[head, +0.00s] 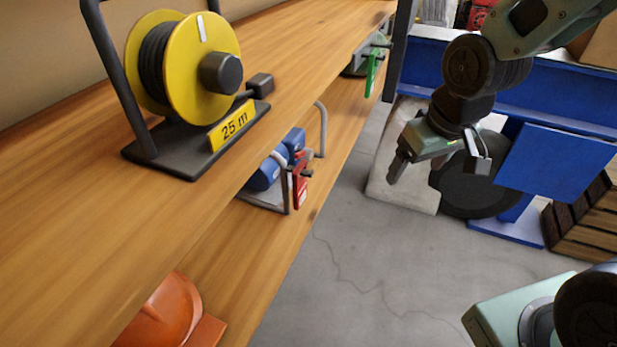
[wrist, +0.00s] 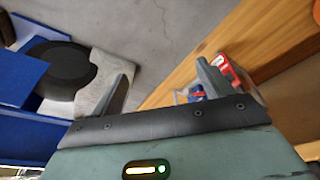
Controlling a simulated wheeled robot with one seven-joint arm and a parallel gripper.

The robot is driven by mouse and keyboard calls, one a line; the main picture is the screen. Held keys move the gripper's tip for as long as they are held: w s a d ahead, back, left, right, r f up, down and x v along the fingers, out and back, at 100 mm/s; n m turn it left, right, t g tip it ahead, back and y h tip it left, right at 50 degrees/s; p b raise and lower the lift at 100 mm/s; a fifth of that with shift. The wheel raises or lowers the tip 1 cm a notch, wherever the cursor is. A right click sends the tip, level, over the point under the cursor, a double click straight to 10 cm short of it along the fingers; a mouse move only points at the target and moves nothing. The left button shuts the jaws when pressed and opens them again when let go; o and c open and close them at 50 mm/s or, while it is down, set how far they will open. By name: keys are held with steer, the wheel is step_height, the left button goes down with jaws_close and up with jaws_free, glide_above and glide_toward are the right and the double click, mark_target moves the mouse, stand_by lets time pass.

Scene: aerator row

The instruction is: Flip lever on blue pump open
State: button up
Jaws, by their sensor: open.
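The blue pump (head: 267,171) sits on the lower wooden shelf in the head view, partly hidden by the upper shelf's edge. Its red lever (head: 300,180) is at the pump's right side, hanging down at the shelf's front edge. In the wrist view the red lever (wrist: 229,70) and a bit of the blue pump (wrist: 197,92) show behind the right finger. My gripper (head: 428,165) is open and empty over the floor, right of the pump and apart from it. Its two fingers stand wide apart in the wrist view (wrist: 160,88).
A yellow cable reel (head: 212,75) stands on the upper shelf (head: 100,225). An orange object (head: 170,315) lies on the lower shelf. A green lever (head: 371,75) is farther along. A blue structure (head: 555,160) stands at the right. Grey floor (head: 360,270) is clear between.

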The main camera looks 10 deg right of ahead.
steer(key=w+d+f+t+b, duration=0.4)
steer(key=w+d+f+b, duration=0.25)
steer(key=w+f, duration=0.6)
steer(key=n+t+y, duration=0.4)
steer(key=y, duration=1)
glide_toward(303, 153)
steer(key=b+x, duration=0.5)
steer(key=x, duration=0.2)
steer(key=shift+w+a+b, duration=0.1)
steer(key=shift+b, duration=0.2)
steer(key=shift+w+a+r, duration=0.1)
steer(key=shift+w+a, duration=0.2)
steer(key=shift+a, duration=0.1)
